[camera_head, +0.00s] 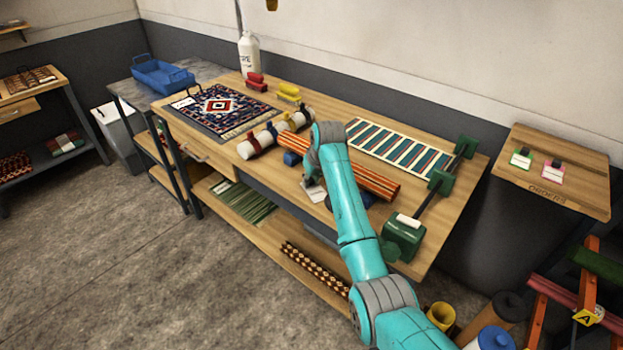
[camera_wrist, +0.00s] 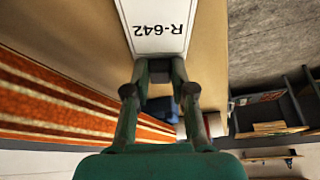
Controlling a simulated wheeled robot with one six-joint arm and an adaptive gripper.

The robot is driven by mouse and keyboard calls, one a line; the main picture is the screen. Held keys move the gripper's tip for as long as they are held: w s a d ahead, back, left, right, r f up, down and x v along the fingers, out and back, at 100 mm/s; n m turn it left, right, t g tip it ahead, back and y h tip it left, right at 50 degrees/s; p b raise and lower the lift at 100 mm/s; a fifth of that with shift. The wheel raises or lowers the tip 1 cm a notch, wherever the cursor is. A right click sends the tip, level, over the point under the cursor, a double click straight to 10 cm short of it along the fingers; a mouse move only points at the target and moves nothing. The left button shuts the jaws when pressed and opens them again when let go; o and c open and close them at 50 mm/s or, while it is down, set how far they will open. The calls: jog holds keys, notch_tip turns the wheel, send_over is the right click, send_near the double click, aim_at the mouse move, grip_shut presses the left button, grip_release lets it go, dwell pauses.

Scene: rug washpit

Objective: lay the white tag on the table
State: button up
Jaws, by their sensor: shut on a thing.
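A white tag (camera_wrist: 157,25) printed "R-642", upside down in the wrist view, has a dark clip at its near end. My gripper (camera_wrist: 160,78) is shut on this clip end. In the camera_head view the tag (camera_head: 317,193) shows as a small white patch just below my gripper (camera_head: 310,183), over the front part of the wooden table (camera_head: 225,160). I cannot tell whether the tag touches the table. The clip and fingertips are mostly hidden by my arm there.
An orange striped rolled rug (camera_head: 375,183) lies right beside my gripper; it also fills the left of the wrist view (camera_wrist: 50,100). A striped rug (camera_head: 400,149), a patterned rug (camera_head: 220,107), cream rolls (camera_head: 262,139) and a green clamp (camera_head: 402,240) occupy the table. The front edge is close.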

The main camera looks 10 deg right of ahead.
aim_at(318, 195)
jog(key=shift+f, duration=0.1)
jog(key=o, duration=0.8)
jog(key=v, duration=1.2)
jog(key=shift+s, duration=0.1)
